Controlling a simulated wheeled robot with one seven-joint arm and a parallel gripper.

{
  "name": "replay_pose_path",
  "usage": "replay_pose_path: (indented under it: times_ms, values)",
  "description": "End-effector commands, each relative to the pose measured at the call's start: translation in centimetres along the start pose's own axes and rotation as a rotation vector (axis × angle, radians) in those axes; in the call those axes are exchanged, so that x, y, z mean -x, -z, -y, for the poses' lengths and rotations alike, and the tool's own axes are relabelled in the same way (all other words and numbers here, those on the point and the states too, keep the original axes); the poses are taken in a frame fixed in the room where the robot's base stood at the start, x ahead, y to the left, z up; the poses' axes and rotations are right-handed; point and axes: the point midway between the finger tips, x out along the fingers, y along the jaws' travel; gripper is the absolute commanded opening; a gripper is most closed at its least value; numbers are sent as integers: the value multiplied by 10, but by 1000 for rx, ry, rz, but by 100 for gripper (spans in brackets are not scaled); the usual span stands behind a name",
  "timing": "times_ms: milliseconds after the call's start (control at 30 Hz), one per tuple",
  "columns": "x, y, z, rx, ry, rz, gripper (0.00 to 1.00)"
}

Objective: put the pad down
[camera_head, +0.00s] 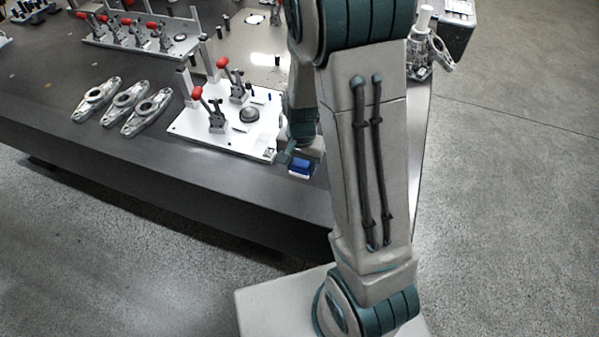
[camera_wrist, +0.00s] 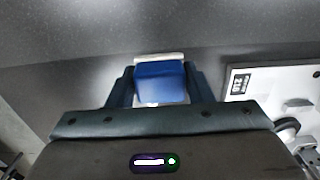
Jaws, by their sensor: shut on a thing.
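The pad is a small blue block with a pale edge. In the wrist view the pad (camera_wrist: 160,82) sits between the two dark fingers of my gripper (camera_wrist: 158,88), which is shut on it. In the head view the pad (camera_head: 300,166) shows near the front edge of the dark table (camera_head: 120,150), just right of the white fixture plate. My gripper (camera_head: 290,155) is partly hidden by my arm there. I cannot tell whether the pad touches the table top.
The white fixture plate (camera_head: 190,129) with red-handled clamps stands close to the left of my gripper. Several metal castings (camera_head: 147,112) lie further left. Another clamp fixture (camera_head: 110,42) is behind. Bare table lies along the front edge.

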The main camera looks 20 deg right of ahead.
Motion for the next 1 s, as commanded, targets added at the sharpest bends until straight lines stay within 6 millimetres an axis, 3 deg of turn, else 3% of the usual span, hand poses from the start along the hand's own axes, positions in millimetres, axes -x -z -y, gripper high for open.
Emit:
replay_pose_path:
  times_ms: [167, 400, 867, 900, 933, 1000]
  values:
    - [-10, 2, 5, -1, -1, 3, 18]
    - [-40, 2, 4, -1, -1, 2, 18]
    - [-49, 2, 5, 0, 0, 1, 18]
    - [-47, 2, 5, 0, 0, 0, 57]
    - [-47, 2, 5, 0, 0, 1, 66]
    - [-47, 2, 5, 0, 0, 1, 68]
